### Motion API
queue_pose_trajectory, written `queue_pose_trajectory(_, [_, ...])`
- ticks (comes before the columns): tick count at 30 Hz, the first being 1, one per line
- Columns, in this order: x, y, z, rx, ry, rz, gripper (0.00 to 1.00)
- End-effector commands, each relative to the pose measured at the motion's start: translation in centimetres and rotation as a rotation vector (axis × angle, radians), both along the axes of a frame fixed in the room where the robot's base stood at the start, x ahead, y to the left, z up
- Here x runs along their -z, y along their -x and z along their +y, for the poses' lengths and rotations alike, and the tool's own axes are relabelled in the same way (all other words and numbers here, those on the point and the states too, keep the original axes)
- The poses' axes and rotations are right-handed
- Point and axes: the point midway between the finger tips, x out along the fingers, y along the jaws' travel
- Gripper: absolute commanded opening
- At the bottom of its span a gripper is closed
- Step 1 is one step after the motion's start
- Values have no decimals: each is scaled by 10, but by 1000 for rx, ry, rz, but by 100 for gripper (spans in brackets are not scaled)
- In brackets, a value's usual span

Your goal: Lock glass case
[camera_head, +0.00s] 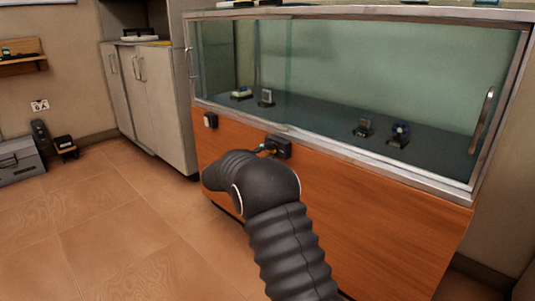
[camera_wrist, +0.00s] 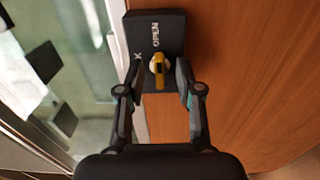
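The glass case (camera_head: 370,70) has a metal frame, and its glass front appears closed. A black lock box (camera_head: 278,146) is mounted on the wooden panel just below the glass. In the wrist view the lock box (camera_wrist: 172,32) shows the word OPEN and a partly hidden word ending in K. A yellow knob (camera_wrist: 158,68) sits on its face, lengthwise in the picture. My gripper (camera_wrist: 159,78) is open, with one finger on each side of the knob and gaps showing between. In the head view my arm mostly hides the gripper (camera_head: 264,151), which is at the box.
The wooden panel (camera_head: 370,205) below the glass is flat and close to my arm. A small box (camera_head: 211,120) is on it further left. A metal handle (camera_head: 482,118) is at the glass's right end. Cabinets (camera_head: 150,95) stand at left; the tiled floor (camera_head: 100,220) is clear.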

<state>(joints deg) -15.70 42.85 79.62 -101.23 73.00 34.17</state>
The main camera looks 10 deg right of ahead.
Motion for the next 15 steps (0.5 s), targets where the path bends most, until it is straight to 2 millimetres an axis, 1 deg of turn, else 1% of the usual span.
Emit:
queue_pose_trajectory(8, [0,-1,-1,0,0,0,35])
queue_pose_trajectory(9, [0,-1,-1,0,0,0,30])
queue_pose_trajectory(11, [0,-1,-1,0,0,0,15])
queue_pose_trajectory(12, [0,-1,-1,0,0,0,5])
queue_pose_trajectory(13, [0,-1,-1,0,0,0,0])
queue_pose_trajectory(15, [0,-1,-1,0,0,0,0])
